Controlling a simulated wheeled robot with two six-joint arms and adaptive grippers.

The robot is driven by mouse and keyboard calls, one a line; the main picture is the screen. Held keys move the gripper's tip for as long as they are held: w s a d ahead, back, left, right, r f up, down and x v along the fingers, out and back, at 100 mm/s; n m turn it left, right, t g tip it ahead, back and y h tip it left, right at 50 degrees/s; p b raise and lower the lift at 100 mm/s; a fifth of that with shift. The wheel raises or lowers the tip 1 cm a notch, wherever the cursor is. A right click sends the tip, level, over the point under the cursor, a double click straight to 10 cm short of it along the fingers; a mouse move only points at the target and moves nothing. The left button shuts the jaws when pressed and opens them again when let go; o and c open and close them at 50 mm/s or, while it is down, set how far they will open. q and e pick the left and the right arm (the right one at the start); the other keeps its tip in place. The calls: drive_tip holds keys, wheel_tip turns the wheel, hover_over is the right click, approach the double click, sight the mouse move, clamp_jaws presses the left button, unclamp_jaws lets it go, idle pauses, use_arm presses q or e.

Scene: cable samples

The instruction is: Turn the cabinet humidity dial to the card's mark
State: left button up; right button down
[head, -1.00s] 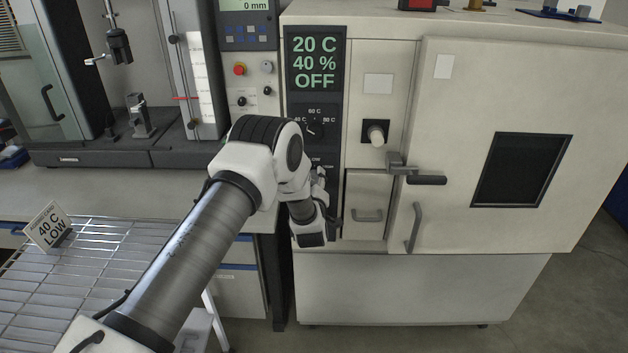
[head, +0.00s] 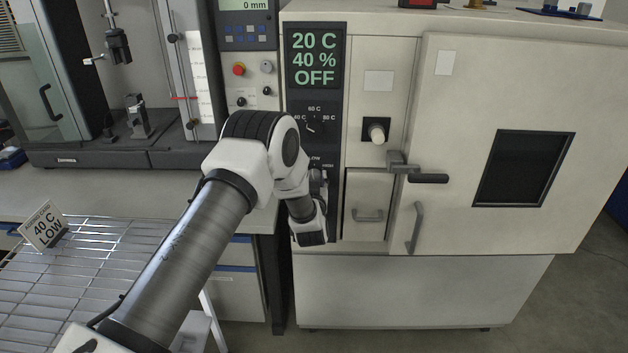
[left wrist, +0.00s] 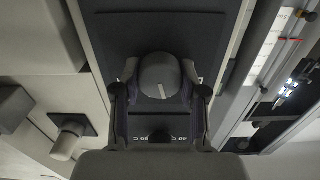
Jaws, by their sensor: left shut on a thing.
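The card (head: 44,227) stands on the wire rack at the left and reads 40 C LOW. The cabinet display (head: 315,57) reads 20 C, 40 % and OFF. My left gripper (head: 319,183) is at the lower part of the control panel, under the temperature dial (head: 313,126). In the left wrist view, my left gripper (left wrist: 160,92) is shut on the grey humidity dial (left wrist: 159,70), with one finger on each side. The dial's white pointer line shows between the fingers. In the head view the arm and gripper hide most of this dial and its labels. My right gripper is not in view.
The cabinet door (head: 465,75) is closed, with a lever handle (head: 427,178) right of the panel. A pale knob (head: 376,132) sticks out between them. The wire rack (head: 100,275) is at the lower left, and a test machine (head: 105,158) stands behind it.

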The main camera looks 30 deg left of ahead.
use_arm(q)
drive_tip(key=shift+m, duration=1.1)
drive_tip(key=shift+r, duration=0.1)
drive_tip(key=o, duration=1.1)
drive_tip(key=shift+o, duration=0.2)
drive_tip(key=v, duration=1.2)
